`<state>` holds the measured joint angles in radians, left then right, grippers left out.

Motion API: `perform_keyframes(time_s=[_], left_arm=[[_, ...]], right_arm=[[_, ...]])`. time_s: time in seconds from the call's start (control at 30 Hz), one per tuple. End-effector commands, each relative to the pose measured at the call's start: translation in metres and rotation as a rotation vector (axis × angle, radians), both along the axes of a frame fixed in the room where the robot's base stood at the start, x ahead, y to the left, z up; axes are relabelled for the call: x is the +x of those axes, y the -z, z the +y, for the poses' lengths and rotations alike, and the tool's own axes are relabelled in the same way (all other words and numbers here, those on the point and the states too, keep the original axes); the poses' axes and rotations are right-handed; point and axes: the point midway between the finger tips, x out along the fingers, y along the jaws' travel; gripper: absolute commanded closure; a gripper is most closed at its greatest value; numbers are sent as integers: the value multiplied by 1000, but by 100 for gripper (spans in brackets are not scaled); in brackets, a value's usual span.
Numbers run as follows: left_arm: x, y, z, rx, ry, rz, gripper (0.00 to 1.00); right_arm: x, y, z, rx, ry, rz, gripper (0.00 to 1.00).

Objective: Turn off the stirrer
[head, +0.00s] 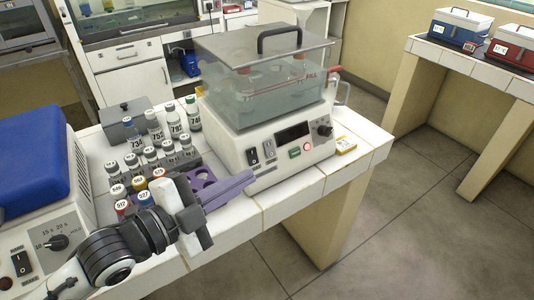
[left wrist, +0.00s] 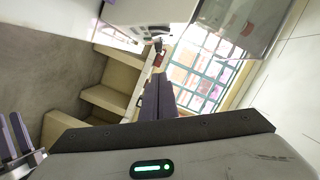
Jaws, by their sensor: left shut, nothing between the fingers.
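The glass-walled bath unit (head: 270,140) stands on the white bench in the head view, with a flat lid and black handle on top. Which control belongs to the stirrer I cannot tell. My left gripper (head: 250,179) is shut and empty, just in front of the panel and below the switches. Its closed fingers also show in the left wrist view (left wrist: 158,97). My right gripper (left wrist: 18,135) shows partly at the left edge there.
Several capped bottles (head: 153,125) stand in a rack left of the unit, close to my left arm. A blue-lidded device (head: 35,160) is at far left. The floor at right is clear.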

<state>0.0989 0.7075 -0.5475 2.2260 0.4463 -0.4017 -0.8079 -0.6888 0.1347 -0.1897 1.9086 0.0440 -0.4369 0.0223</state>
Motion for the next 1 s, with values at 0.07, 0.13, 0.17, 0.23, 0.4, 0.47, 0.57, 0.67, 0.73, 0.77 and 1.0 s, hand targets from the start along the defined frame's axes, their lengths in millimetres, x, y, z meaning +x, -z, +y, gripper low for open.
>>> perform_keyframes(time_s=[0.07,0.13,0.17,0.23,0.4,0.47,0.57,0.67,0.73,0.77,1.0], left_arm=[[0,0,0,-1,-1,0,100],[1,0,0,-1,-2,1,100],[2,0,-1,-2,-3,1,100],[6,1,-4,-2,-4,2,100],[26,2,-23,-7,-3,1,100],[36,3,-31,-8,-3,1,100],[53,7,-46,-6,-4,2,100],[68,10,-60,-5,-3,2,100],[77,12,-69,-4,-3,2,100],[82,18,-63,2,-5,3,100],[99,33,-48,0,-4,3,100]], right_arm=[[-1,1,0,0,-1,3,69],[-2,1,0,0,-1,4,69],[-1,0,0,0,-1,3,69],[-1,-1,0,0,-1,3,69],[-1,-5,1,0,-1,2,69],[-1,-7,1,0,-1,2,69],[0,-10,1,1,-1,0,69],[1,-12,1,1,-1,-3,69],[2,-14,1,1,-1,-5,69],[3,-13,1,1,-1,-6,69],[3,-12,1,1,-2,-7,69]])
